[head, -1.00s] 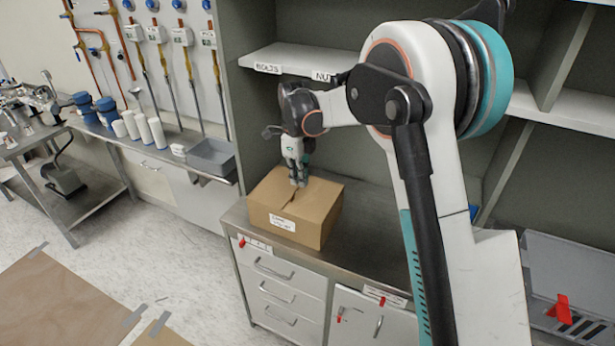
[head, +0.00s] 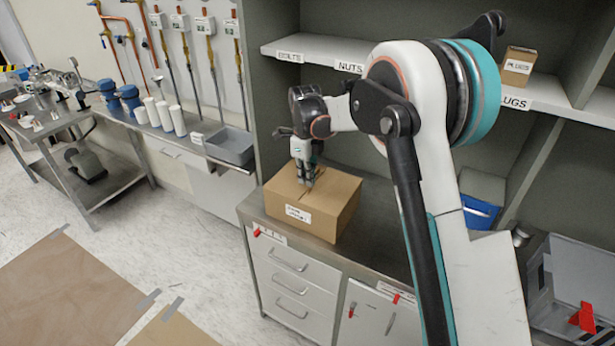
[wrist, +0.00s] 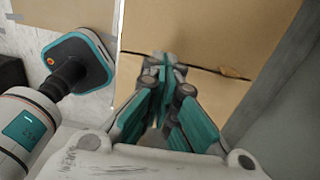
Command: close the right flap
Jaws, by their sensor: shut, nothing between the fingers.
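The cardboard box (head: 340,193) stands on the metal counter with a white label on its front. Its top flaps lie flat or nearly flat, and a dark seam runs between them. My gripper (head: 308,184) points down at the top near the seam, its fingers together and empty. In the wrist view the fingertips (wrist: 160,62) are at the seam, with cardboard (wrist: 205,30) on both sides. The seam has a small dark gap to the right of the fingertips. The fingers hide part of the seam, and I cannot tell whether they touch the cardboard.
The counter (head: 375,235) is clear to the right of the box. A labelled shelf (head: 315,58) is above and behind it. A grey tray (head: 230,148) sits on the bench to the left. A grey crate (head: 575,275) stands at the right.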

